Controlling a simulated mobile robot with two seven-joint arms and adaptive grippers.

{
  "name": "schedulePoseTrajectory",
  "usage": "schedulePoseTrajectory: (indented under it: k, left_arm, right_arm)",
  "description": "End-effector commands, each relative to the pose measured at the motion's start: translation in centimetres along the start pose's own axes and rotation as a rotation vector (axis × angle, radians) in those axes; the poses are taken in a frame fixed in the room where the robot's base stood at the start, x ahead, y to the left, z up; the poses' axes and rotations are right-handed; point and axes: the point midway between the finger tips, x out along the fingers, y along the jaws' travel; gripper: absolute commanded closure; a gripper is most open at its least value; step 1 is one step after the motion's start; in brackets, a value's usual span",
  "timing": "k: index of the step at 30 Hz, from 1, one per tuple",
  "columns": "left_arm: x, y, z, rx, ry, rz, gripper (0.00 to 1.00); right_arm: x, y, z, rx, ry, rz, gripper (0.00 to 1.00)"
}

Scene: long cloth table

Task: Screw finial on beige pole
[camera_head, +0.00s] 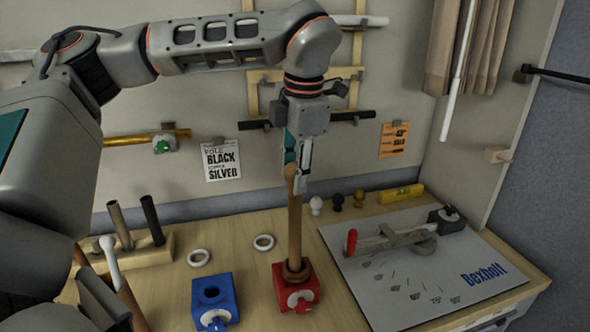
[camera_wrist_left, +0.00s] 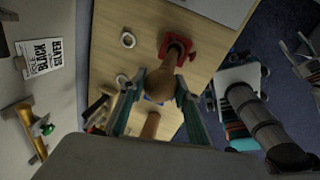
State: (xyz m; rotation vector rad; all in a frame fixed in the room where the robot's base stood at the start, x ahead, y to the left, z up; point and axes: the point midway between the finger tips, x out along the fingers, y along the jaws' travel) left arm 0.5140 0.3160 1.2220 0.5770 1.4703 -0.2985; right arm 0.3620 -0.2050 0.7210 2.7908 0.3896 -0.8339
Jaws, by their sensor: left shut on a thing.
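A tan wooden pole (camera_head: 295,232) stands upright in the red clamp (camera_head: 297,290); both also show in the wrist view, the clamp (camera_wrist_left: 190,52) beyond the pole. My left gripper (camera_head: 297,172) is above the pole's top, pointing down. It is shut on a tan rounded finial (camera_wrist_left: 160,80), which shows between its fingers in the wrist view. In the head view the finial (camera_head: 290,170) is partly hidden by the fingers. It lines up with the pole top; I cannot tell how far it is threaded.
A blue clamp (camera_head: 212,298) stands left of the red one. White (camera_head: 316,205), black (camera_head: 338,201) and brown (camera_head: 359,198) finials stand by the back wall. Two white rings (camera_head: 263,242) lie behind the clamps. A bending board (camera_head: 410,270) fills the right side.

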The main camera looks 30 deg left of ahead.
Motion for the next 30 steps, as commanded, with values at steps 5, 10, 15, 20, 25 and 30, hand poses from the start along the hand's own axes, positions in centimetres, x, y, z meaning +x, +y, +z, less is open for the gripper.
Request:
schedulePoseTrajectory:
  k: [5,10,15,20,25,30]
  left_arm:
    - [-0.02,0.02,-0.04,0.258,-0.050,0.000,0.88]
    - [-0.01,0.05,-0.01,0.492,-0.094,0.001,0.88]
    - [-0.03,0.03,0.00,0.716,-0.137,0.001,0.88]
    - [0.00,0.02,0.00,0.919,-0.174,0.000,0.88]
    - [-0.03,0.00,0.02,1.125,-0.212,0.001,0.88]
    - [-0.03,0.05,0.03,1.324,-0.249,0.002,0.88]
  right_arm:
    - [0.05,-0.04,0.27,0.000,-0.004,-0.001,0.60]
    - [0.07,-0.05,0.36,0.000,-0.006,-0.001,0.60]
    - [0.07,-0.05,0.35,0.000,-0.006,-0.001,0.60]
    - [0.07,-0.04,0.33,0.000,-0.006,-0.001,0.60]
    - [0.07,-0.04,0.30,0.000,-0.005,-0.001,0.60]
    - [0.07,-0.02,0.22,0.000,-0.004,0.000,0.60]
